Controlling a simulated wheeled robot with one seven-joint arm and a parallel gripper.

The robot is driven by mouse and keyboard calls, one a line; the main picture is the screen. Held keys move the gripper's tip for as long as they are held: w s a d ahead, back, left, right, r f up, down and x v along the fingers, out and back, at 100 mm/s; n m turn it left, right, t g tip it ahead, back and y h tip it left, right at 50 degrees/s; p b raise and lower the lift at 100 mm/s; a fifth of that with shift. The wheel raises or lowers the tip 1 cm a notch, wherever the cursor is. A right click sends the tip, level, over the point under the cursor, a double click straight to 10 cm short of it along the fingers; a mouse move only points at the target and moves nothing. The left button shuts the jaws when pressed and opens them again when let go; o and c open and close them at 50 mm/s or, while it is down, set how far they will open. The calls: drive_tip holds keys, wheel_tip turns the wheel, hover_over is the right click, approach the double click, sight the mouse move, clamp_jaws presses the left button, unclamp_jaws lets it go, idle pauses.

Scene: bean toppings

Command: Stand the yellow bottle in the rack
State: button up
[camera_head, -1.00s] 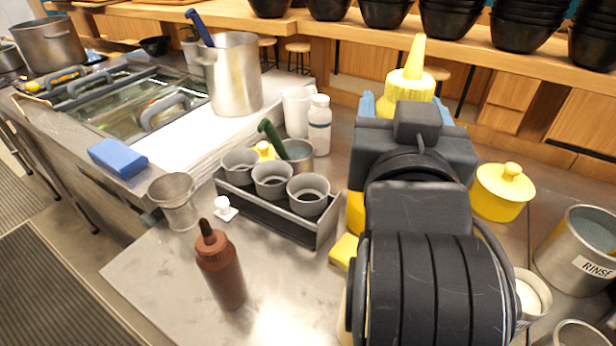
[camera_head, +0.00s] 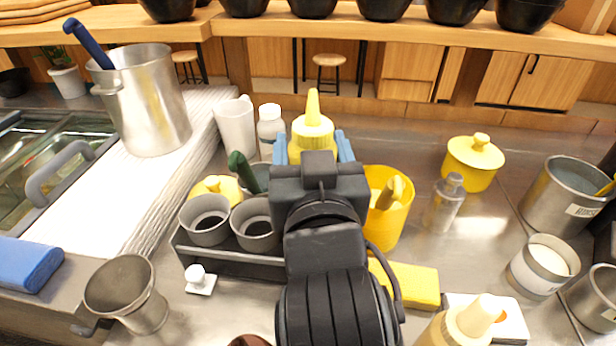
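The yellow squeeze bottle (camera_head: 312,128) is upright, nozzle up, in the middle of the view. My gripper (camera_head: 313,147) is shut on it, with a blue finger on each side; my wrist hides its lower part. The dark grey rack (camera_head: 232,264) stands to the left and nearer, with two grey cup-like holders showing, apparently empty. My arm hides the rack's right end. The bottle appears beyond the rack's right part; I cannot tell its height above the counter.
A yellow container (camera_head: 388,222), a small metal shaker (camera_head: 444,204) and a yellow sponge (camera_head: 410,284) are right of my arm. A white cup (camera_head: 236,127) and a white bottle (camera_head: 270,128) stand behind the rack. A metal cup (camera_head: 127,294) is at front left.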

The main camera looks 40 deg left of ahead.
drive_tip(key=shift+f, duration=1.95)
drive_tip(key=shift+f, duration=0.2)
drive_tip(key=o, duration=0.7)
drive_tip(key=shift+r, duration=0.2)
drive_tip(key=shift+s+d+f, duration=0.1)
drive_tip(key=shift+s+d, duration=0.15)
drive_tip(key=b+v, duration=0.1)
drive_tip(key=v, duration=1)
drive_tip(key=shift+s+d, duration=0.1)
drive_tip(key=shift+s, duration=0.05)
